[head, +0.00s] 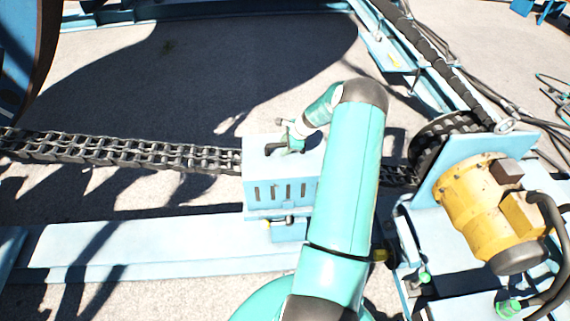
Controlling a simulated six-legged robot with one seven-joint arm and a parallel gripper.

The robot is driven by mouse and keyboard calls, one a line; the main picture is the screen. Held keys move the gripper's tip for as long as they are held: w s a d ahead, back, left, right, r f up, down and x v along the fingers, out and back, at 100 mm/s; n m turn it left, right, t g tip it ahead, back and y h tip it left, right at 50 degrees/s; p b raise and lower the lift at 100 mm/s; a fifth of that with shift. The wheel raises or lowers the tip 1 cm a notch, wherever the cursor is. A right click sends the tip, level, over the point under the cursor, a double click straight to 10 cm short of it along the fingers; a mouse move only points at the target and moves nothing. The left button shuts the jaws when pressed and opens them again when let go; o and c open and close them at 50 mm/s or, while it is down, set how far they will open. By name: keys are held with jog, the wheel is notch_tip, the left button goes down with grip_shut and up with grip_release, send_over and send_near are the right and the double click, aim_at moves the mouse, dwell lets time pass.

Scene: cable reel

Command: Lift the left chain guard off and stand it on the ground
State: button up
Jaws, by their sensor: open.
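The chain guard (265,194) is a light blue box with a row of vertical slots in its front face and a dark handle on top. It sits over the chain (120,149), left of my arm, on a bracket above the blue beam. My gripper (287,138) is at the top of the guard, close to the handle. It is open; the view is too small to tell whether the fingers touch or straddle the handle. My teal arm hides the guard's right side.
A yellow motor (485,205) with black cables stands at the right beside a sprocket (440,135). A long blue beam (150,245) runs along the front left. Bare concrete ground (210,80), partly shadowed, lies behind the chain.

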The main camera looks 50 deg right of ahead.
jog(key=shift+f, duration=0.2)
dwell(0.3)
grip_shut()
dwell(1.2)
